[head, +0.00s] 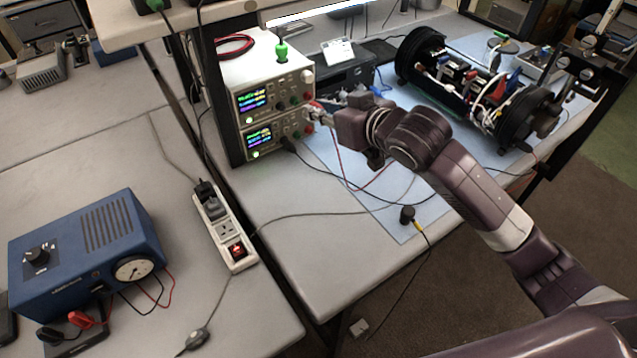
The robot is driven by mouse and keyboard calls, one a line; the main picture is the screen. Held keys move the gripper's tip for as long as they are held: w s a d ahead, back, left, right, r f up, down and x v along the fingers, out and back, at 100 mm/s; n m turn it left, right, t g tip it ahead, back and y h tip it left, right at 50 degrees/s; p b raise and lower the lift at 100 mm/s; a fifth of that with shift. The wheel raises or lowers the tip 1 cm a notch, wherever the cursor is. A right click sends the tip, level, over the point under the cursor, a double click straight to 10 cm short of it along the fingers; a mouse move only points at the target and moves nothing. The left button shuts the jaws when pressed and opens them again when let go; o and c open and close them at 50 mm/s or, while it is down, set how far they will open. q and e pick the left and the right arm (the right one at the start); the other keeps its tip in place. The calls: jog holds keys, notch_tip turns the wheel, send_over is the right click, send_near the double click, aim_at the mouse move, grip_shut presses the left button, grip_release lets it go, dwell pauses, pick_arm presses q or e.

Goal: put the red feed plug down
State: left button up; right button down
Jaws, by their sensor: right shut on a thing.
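My right gripper (318,113) reaches in from the right to the front of the stacked bench power supplies (255,120), near the sockets at their right side. It is shut on the red feed plug (310,105), which shows only as a small bit of red at the fingertips. A thin red lead (337,152) hangs below the gripper to the table. I cannot tell whether the plug touches a socket. A black plug (287,143) sits at the lower supply's front. My left gripper is not in view.
An open black cylinder with wired electronics (455,80) lies on the light blue mat (430,212), behind my right arm. A power strip (223,228) and a blue box with a gauge (90,245) stand at left. The near grey tabletop (305,250) is mostly clear.

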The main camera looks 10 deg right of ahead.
aim_at(321, 184)
jog(key=shift+s+r, duration=0.1)
jog(key=shift+s, duration=0.15)
notch_tip(321, 184, down, 20)
jog(key=shift+r+p, duration=0.15)
jog(key=shift+p, duration=0.65)
jog(key=shift+s+f, duration=0.1)
jog(key=shift+f, duration=0.5)
